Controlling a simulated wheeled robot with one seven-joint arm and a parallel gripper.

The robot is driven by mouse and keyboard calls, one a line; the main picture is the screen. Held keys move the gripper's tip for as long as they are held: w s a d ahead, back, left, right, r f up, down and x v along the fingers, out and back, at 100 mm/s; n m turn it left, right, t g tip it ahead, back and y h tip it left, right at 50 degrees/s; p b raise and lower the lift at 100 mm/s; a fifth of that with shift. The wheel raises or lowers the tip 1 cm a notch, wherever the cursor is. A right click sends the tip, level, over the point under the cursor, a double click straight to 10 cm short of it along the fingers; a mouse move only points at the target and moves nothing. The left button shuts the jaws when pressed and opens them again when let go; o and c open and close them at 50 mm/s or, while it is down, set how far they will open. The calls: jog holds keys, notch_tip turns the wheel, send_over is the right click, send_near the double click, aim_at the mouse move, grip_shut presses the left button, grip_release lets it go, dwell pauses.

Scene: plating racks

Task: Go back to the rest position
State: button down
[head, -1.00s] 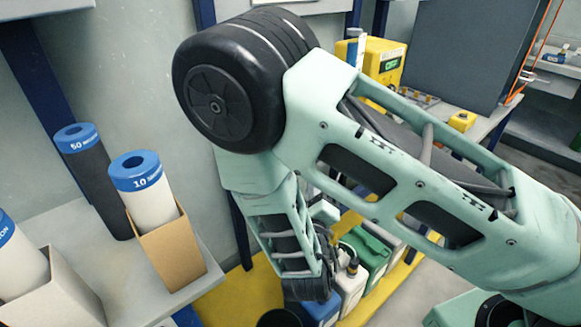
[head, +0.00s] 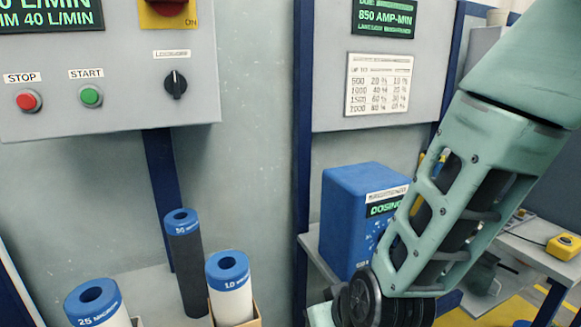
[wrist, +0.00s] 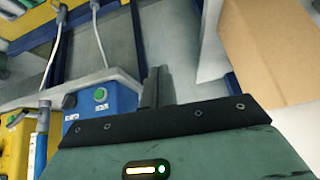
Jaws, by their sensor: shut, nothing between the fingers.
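My gripper (wrist: 157,87) shows in the wrist view as dark fingers beyond the green wrist housing. They are closed together, with nothing between them. In the head view my green arm comes down from the upper right to a black joint near the bottom middle. The gripper itself does not show there.
Filter cartridges with blue caps, a dark one (head: 188,265) and a white one (head: 231,292), stand left of my arm. A blue dosing unit (head: 345,215) is close behind it. A cardboard box (wrist: 272,50) and a blue box with a green button (wrist: 98,102) show in the wrist view.

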jog(key=s+d+r+n+g+h+p, duration=0.1)
jog(key=s+d+r+n+g, duration=0.1)
jog(key=s+r, duration=0.4)
jog(key=s+d+r+n+g+h+p, duration=0.1)
jog(key=s+d+r+g+p, duration=0.1)
jog(key=s+d+r+g, duration=0.2)
jog(key=s+d+r, duration=0.1)
jog(key=s+r, duration=0.2)
jog(key=s, duration=0.3)
jog(key=shift+s+d+n, duration=0.3)
jog(key=shift+d+n, duration=0.1)
dwell(4.2)
